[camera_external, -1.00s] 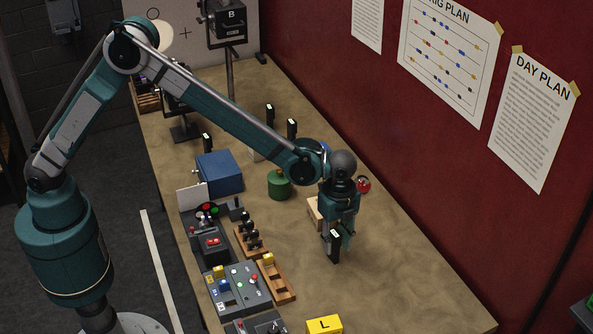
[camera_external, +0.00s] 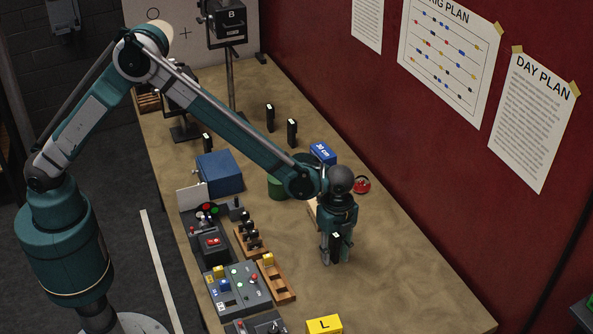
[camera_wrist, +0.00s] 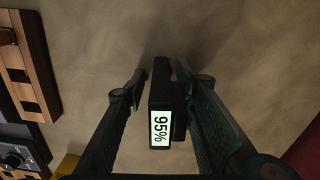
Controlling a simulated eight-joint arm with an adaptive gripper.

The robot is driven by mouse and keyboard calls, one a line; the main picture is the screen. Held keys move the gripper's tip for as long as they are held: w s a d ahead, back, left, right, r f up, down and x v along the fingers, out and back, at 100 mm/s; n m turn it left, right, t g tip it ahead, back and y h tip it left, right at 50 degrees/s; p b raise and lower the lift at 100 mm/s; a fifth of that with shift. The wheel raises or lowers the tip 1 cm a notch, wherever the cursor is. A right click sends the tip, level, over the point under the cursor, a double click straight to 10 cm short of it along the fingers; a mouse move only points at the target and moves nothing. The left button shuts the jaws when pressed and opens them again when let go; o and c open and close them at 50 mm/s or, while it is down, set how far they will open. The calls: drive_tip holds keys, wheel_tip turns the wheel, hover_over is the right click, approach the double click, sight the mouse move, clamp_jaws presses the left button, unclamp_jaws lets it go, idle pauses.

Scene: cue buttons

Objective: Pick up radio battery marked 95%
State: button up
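The battery marked 95% is a black upright block with a white label (camera_wrist: 160,128) in the wrist view. In the external view this battery (camera_external: 336,248) stands on the table below my wrist. My gripper (camera_wrist: 160,88) is open, with one finger on each side of the battery. A gap shows between the left finger and the battery; the right finger is close, and I cannot tell whether it touches. My gripper also shows low over the table in the external view (camera_external: 337,258).
Other black batteries stand farther back (camera_external: 270,117), (camera_external: 292,132), (camera_external: 207,143). Control boxes (camera_external: 238,287) and wooden racks (camera_external: 276,281) lie to the left. A yellow L block (camera_external: 324,324) is in front. A blue box (camera_external: 218,173) stands farther back. The right of the table is clear.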

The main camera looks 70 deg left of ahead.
sight(336, 234)
drive_tip(key=shift+c, duration=0.5)
drive_tip(key=c, duration=0.8)
drive_tip(key=shift+o, duration=0.2)
drive_tip(key=shift+r, duration=0.1)
drive_tip(key=shift+r, duration=4.9)
